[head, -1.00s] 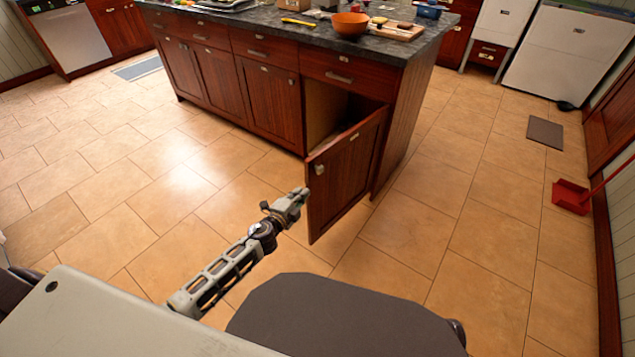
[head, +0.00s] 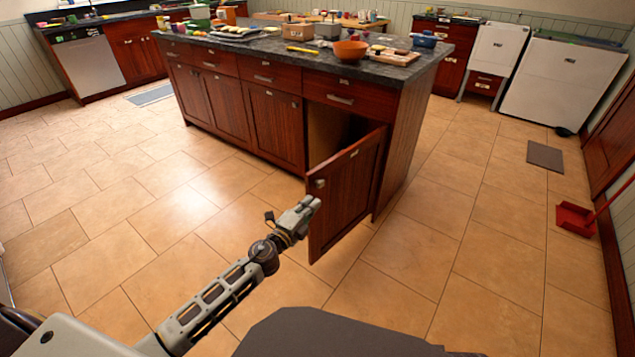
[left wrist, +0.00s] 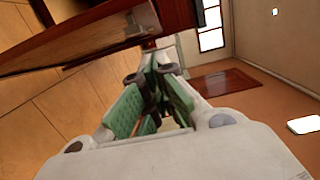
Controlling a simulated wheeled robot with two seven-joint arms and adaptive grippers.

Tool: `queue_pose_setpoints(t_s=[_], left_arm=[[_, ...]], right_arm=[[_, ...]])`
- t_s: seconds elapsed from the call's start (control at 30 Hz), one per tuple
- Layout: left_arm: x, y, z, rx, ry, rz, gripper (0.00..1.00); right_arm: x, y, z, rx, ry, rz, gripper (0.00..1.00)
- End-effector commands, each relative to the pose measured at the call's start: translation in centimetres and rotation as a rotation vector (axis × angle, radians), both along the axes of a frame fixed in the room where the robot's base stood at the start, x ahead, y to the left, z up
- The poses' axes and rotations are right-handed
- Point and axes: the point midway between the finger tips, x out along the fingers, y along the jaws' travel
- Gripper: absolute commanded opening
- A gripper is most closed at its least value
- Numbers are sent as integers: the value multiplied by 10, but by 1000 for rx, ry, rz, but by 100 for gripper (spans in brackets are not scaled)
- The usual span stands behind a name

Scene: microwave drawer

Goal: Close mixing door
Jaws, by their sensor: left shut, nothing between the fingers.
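The open cabinet door (head: 345,190) is dark red wood with a small metal knob. It hangs ajar at the right end of the kitchen island (head: 285,125), swung out toward me, and the dark cabinet inside (head: 325,130) shows behind it. My left gripper (head: 314,203) is shut and empty, close to the free edge of the door; I cannot tell whether it touches. In the left wrist view the green-padded fingers (left wrist: 150,90) are together, and the door (left wrist: 75,40) crosses the upper left. My right gripper is not in view.
The island's stone countertop (head: 270,45) carries an orange bowl (head: 350,50), a cutting board and other items. Tiled floor (head: 150,200) is open to the left and right. A red dustpan (head: 575,217) and a grey mat (head: 545,156) lie at the right.

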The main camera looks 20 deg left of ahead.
Motion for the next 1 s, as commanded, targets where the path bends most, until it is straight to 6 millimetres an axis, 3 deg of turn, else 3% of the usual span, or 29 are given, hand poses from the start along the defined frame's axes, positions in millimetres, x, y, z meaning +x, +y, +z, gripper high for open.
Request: queue_pose_setpoints(t_s=[0.27, 1.0], left_arm=[[8, -2, 0, -1, 0, 0, 0], [57, -14, 0, -1, 0, 1, 0]], right_arm=[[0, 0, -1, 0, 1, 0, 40], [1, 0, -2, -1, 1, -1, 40]])
